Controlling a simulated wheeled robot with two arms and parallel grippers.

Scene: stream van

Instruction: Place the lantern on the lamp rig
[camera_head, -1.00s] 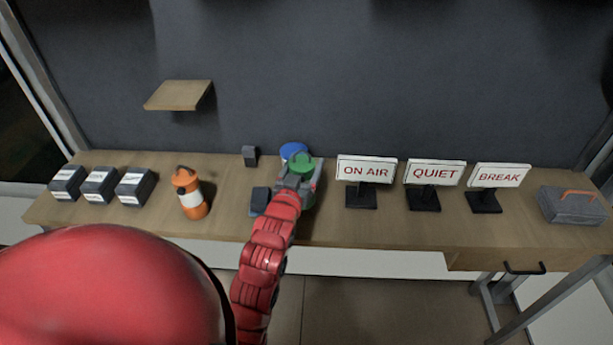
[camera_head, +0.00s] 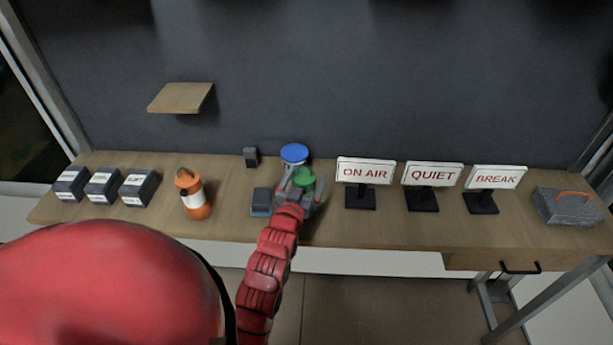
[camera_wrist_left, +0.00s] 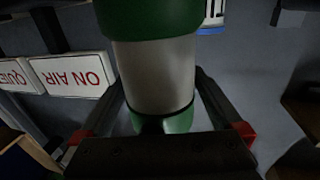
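A green lantern (camera_head: 304,180) with a pale body is held by my left gripper (camera_head: 298,190) over the middle of the table. In the left wrist view the lantern (camera_wrist_left: 155,75) fills the space between the fingers (camera_wrist_left: 158,95), which lie along both sides of it. A blue-topped object (camera_head: 293,153), perhaps another lantern, stands just behind it. An orange lantern (camera_head: 193,194) with a white band stands upright to the left. I cannot tell which object is the lamp rig. My right gripper is not in view.
Dark boxes (camera_head: 103,185) stand at the table's left. An "ON AIR" sign (camera_head: 365,171), a "QUIET" sign (camera_head: 433,175) and a "BREAK" sign (camera_head: 496,177) stand right. A grey case (camera_head: 566,208) is far right. A wooden shelf (camera_head: 181,97) is on the wall.

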